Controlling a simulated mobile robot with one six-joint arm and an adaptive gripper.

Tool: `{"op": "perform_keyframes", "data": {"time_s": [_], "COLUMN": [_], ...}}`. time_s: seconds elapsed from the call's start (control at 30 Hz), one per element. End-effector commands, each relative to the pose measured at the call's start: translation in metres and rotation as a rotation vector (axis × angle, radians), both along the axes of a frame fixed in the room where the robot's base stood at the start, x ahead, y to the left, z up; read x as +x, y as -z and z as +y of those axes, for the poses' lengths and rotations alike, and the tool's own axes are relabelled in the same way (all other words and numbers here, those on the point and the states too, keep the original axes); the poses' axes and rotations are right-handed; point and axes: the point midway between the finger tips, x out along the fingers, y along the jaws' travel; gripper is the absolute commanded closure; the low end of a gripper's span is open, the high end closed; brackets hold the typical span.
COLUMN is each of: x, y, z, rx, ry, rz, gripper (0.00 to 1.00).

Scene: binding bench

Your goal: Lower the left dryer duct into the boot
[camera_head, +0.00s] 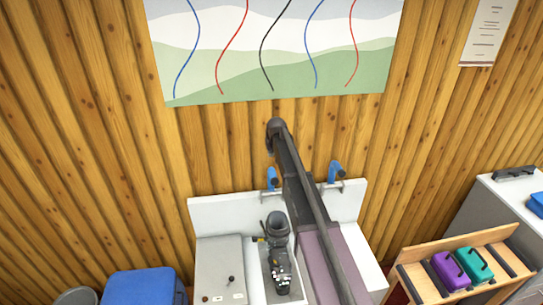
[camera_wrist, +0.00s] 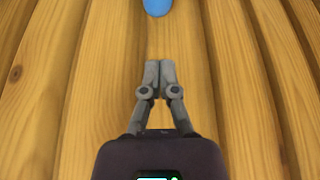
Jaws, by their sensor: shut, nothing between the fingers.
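Two blue dryer ducts rise at the back of the white bench panel in the head view: the left duct (camera_head: 271,178) and the right duct (camera_head: 335,171). The left duct stands behind a dark grey boot (camera_head: 277,250), which is upright on the bench with its opening facing up. The left duct is outside the boot. My gripper (camera_wrist: 160,66) is shut and empty in the wrist view, with its fingertips together. A rounded blue end (camera_wrist: 157,7) shows beyond the fingertips, apart from them; I cannot tell which duct it is. My arm hides part of the bench.
A log wall fills the background. A grey box with knobs (camera_head: 220,268) sits left of the boot. A blue bin (camera_head: 144,287) stands at the lower left. A wooden rack (camera_head: 410,284) with purple and teal items stands at the right, by a grey cabinet (camera_head: 496,216).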

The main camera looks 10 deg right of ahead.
Motion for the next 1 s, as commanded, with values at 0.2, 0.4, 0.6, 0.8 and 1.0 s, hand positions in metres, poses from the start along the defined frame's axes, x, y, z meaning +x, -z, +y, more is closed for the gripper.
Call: {"op": "perform_keyframes", "data": {"time_s": [0.2, 0.4, 0.6, 0.8, 1.0], "x": [0.008, 0.015, 0.021, 0.028, 0.033], "y": [0.020, 0.035, 0.050, 0.065, 0.075], "z": [0.001, 0.001, 0.002, 0.002, 0.003], "rx": [0.000, 0.000, 0.000, 0.000, 0.000], "ry": [0.000, 0.000, 0.000, 0.000, 0.000], "rz": [0.000, 0.000, 0.000, 0.000, 0.000], "gripper": [1.00, 1.00, 1.00, 1.00, 1.00]}}
